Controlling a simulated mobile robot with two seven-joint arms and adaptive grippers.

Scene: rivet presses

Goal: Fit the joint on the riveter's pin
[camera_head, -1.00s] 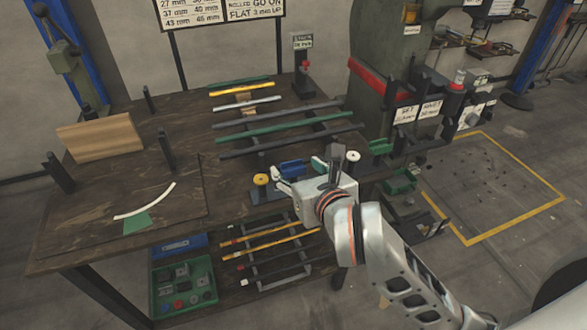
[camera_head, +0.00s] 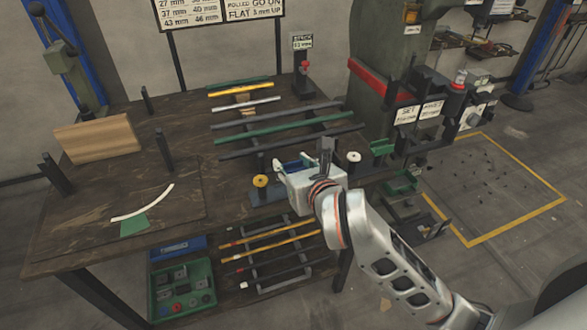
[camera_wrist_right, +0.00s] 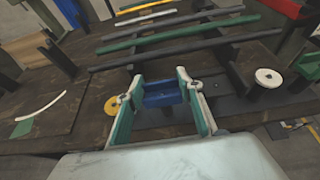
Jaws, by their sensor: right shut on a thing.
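My right gripper (camera_head: 292,164) is over the front edge of the workbench, its fingers around a blue block (camera_wrist_right: 163,94). In the right wrist view the block sits between the two green-lined fingers (camera_wrist_right: 160,86). I cannot tell whether the block is the joint or a holder for it. A yellow disc (camera_head: 260,181) stands to its left and a white disc (camera_head: 353,157) to its right. The green riveting press (camera_head: 393,50) with a red band stands behind on the right. I cannot make out its pin. My left gripper is not in view.
Coloured strips lie on a rack (camera_head: 290,133) behind the gripper. A curved white strip (camera_head: 142,204), a wooden block (camera_head: 98,137) and dark posts stand or lie on the left. A green parts tray (camera_head: 182,290) is on the lower shelf. Floor inside the yellow outline is mostly clear.

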